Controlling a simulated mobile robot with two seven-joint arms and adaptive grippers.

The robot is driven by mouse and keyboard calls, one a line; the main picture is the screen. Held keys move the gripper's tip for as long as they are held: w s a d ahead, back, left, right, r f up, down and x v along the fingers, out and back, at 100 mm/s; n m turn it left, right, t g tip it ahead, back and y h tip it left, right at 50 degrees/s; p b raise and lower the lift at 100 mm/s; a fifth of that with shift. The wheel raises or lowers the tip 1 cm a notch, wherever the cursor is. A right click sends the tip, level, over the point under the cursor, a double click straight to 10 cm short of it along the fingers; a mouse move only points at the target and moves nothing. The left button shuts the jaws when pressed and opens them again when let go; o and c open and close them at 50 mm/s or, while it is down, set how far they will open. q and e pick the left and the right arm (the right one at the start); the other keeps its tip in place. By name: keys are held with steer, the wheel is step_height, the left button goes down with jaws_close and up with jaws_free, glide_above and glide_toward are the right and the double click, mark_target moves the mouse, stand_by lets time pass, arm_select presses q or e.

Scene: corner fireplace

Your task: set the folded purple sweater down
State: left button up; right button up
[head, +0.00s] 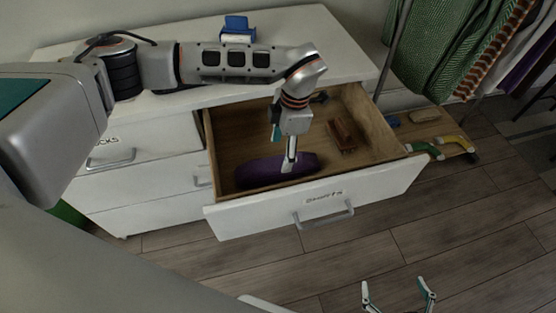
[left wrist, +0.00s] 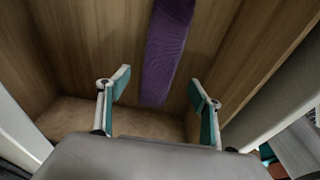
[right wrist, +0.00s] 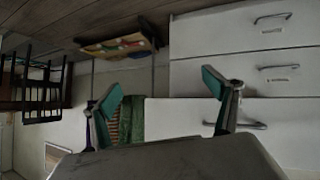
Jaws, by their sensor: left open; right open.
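The folded purple sweater (head: 265,171) lies on the wooden floor of the open drawer (head: 322,197), along its front left part. In the left wrist view the sweater (left wrist: 167,52) is a long purple strip ahead of my gripper. My left gripper (head: 288,165) reaches down into the drawer over the sweater and covers part of it in the head view. Its fingers (left wrist: 158,95) are spread, with the sweater's near end showing between them. I cannot tell whether they touch it. My right gripper (head: 399,292) is open and empty, over the floor in front of the drawer.
A brown item (head: 345,135) lies in the right part of the drawer. A blue object (head: 238,28) stands on the white dresser top (head: 200,32). Clothes (head: 440,45) hang at the right. Colored items (head: 455,143) lie low beside the drawer. The floor in front is clear.

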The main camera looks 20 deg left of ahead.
arm_select(q)
steer(key=r, duration=0.4)
steer(key=shift+w+d+r+p, duration=0.2)
steer(key=shift+d+p, duration=0.05)
steer(key=shift+p, duration=0.05)
steer(key=shift+r, duration=0.4)
arm_select(e)
steer(key=shift+s+d+f, duration=0.1)
steer(key=shift+s+f, duration=0.4)
steer(key=shift+s, duration=0.15)
steer(key=shift+w+r, duration=0.2)
